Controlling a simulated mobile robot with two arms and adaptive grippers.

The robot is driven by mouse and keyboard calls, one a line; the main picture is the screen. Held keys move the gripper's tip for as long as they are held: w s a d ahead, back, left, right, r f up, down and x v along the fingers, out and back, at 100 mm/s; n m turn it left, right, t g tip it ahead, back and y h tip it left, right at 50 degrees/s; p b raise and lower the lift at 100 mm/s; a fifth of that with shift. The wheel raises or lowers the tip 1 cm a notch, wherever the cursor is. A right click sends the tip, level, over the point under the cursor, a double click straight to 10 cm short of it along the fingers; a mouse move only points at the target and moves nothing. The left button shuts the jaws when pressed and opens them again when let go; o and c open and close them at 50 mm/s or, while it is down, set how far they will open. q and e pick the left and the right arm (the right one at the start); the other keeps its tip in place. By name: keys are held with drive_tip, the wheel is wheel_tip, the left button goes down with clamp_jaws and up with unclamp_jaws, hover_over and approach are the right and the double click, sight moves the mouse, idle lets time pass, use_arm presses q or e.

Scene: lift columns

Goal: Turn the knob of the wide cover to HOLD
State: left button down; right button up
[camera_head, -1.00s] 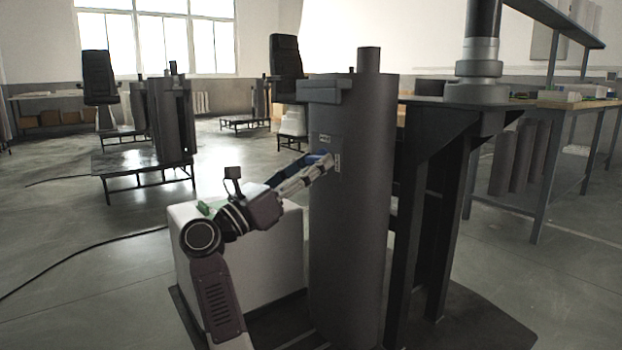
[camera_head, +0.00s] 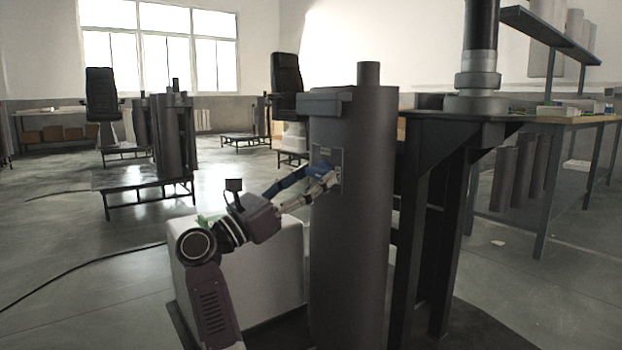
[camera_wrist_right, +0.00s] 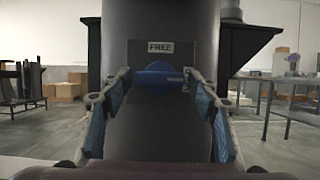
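The wide cover (camera_head: 365,250) is a tall dark grey cylinder; it fills the middle of the right wrist view (camera_wrist_right: 162,25). On its front is a square plate (camera_wrist_right: 197,50) with a blue knob (camera_wrist_right: 158,76). The knob's bar lies about level. A label reading FREE (camera_wrist_right: 160,47) sits above it; a small label at the knob's right end is partly hidden. My right gripper (camera_wrist_right: 157,76) is open, with one finger on each side of the knob; I cannot tell whether they touch it. It also shows in the head view (camera_head: 330,174). My left gripper is not in view.
A workbench (camera_head: 560,118) is at the right. Open floor (camera_head: 80,270) lies to the left.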

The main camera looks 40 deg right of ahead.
drive_tip(key=shift+a, duration=0.15)
drive_tip(key=v, duration=1.2)
idle(0.3)
